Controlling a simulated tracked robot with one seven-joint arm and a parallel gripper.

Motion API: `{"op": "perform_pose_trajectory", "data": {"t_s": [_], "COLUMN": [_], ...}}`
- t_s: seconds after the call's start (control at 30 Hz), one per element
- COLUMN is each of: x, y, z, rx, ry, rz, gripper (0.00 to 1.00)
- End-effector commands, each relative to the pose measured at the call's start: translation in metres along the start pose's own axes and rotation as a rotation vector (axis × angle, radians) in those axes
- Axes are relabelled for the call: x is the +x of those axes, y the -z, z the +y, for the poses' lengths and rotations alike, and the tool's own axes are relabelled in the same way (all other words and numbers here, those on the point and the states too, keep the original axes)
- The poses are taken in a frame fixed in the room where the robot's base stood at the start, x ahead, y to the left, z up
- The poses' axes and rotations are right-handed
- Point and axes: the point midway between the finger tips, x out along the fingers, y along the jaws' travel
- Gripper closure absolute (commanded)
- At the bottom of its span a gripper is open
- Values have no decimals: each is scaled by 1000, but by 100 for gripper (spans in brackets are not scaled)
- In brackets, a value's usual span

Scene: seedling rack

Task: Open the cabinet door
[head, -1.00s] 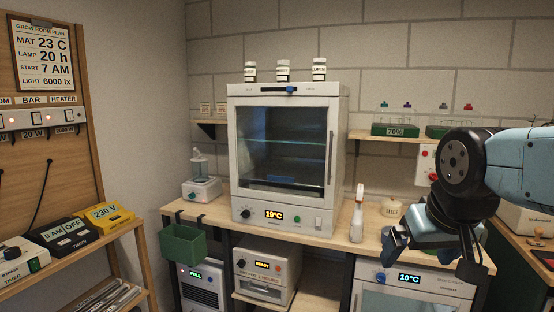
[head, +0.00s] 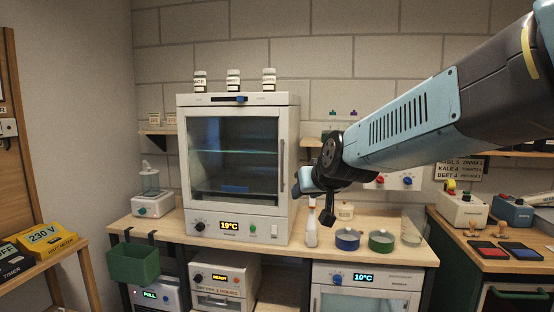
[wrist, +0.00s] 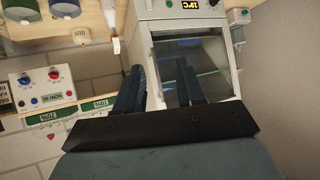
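The white cabinet (head: 237,99) stands on the bench, its dark glass door (head: 233,160) shut. A vertical bar handle (head: 282,166) runs along the door's right edge. The display below the door reads 19°C. My gripper (head: 303,187) is just right of the handle in the head view; how far in front of it I cannot tell. In the wrist view the scene is upside down. There my gripper (wrist: 158,88) shows two dark fingers spread apart with nothing held between them. The glass door (wrist: 200,60) lies beyond them; the handle is not clear there.
A white spray bottle (head: 311,224) stands right of the cabinet, below my gripper. Blue (head: 347,239) and green (head: 381,241) round pots are farther right. Several jars stand on the cabinet top. A green bin (head: 133,265) hangs at the bench's left front.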

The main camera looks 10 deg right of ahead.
Motion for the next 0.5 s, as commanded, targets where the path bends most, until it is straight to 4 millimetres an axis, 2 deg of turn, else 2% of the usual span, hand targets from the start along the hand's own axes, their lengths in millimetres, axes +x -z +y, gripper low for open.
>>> {"op": "perform_pose_trajectory", "data": {"t_s": [0.03, 0.1, 0.3, 0.5], "x": [16, 36, 87, 131], "y": [13, 32, 80, 110], "z": [-3, -5, -7, -3], "rx": [1, 4, 12, 20], "ry": [0, -8, -64, -160], "rz": [40, 111, 304, 472], "gripper": [67, 70, 70, 70]}}
